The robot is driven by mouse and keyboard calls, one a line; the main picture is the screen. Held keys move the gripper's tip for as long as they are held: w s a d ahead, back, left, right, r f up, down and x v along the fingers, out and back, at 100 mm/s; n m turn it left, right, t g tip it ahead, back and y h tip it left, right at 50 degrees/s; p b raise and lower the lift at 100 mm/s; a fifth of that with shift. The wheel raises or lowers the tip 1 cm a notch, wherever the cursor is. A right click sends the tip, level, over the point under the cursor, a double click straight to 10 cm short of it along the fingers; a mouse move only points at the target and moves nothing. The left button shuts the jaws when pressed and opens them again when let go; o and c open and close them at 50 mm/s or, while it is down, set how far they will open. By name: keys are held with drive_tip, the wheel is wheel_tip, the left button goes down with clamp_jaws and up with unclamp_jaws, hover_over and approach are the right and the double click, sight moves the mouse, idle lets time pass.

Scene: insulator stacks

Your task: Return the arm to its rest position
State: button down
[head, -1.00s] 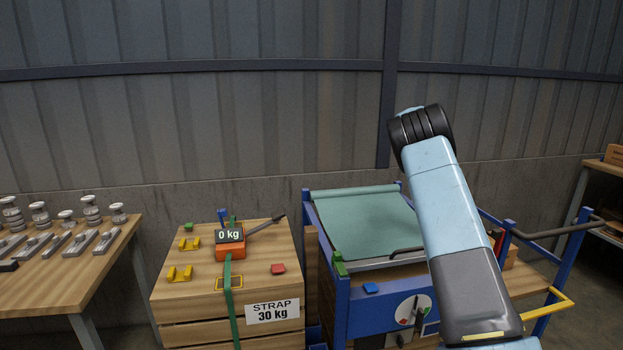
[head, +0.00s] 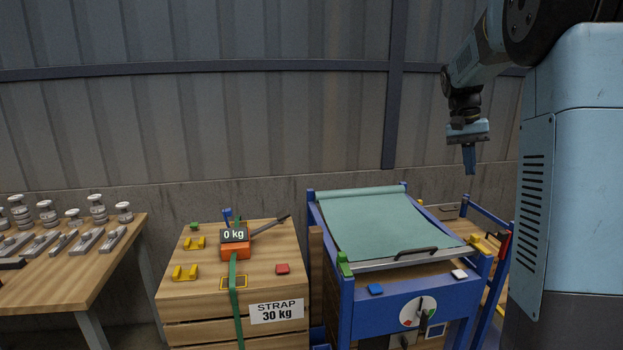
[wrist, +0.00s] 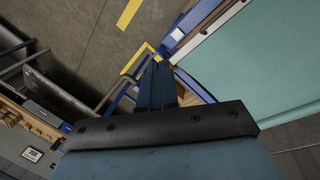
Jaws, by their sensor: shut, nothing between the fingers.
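My gripper (head: 469,160) hangs pointing down at the upper right of the head view, in front of the grey wall. Its blue fingers are together with nothing between them. It is raised in the air, and in the picture it shows above the right end of the blue-framed cart (head: 360,317). My arm, light blue and black, fills the right side of the head view and hides what lies behind it. In the wrist view the shut fingers (wrist: 155,85) show over the floor and the cart's blue frame.
The cart carries a green sheet (head: 385,222). Left of it stands a wooden crate (head: 190,309) with a strap, an orange "0 kg" device (head: 236,246) and a "STRAP 30 kg" label. A table (head: 95,268) at far left holds several insulators. The air above crate and table is clear.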

drive_tip(key=s+a+f+n+t, duration=0.1)
drive_tip(key=s+a, duration=0.4)
drive_tip(key=s, duration=0.5)
drive_tip(key=s+a+f+n+t+y, duration=0.1)
drive_tip(key=s+a+n+t, duration=0.1)
drive_tip(key=s+a, duration=0.3)
drive_tip(key=s+a+f+n+t+y, duration=0.1)
drive_tip(key=s+a+t, duration=0.3)
drive_tip(key=s, duration=1)
drive_tip(key=shift+s+a+n, duration=0.3)
drive_tip(key=shift+a+n, duration=0.5)
drive_tip(key=shift+a, duration=0.1)
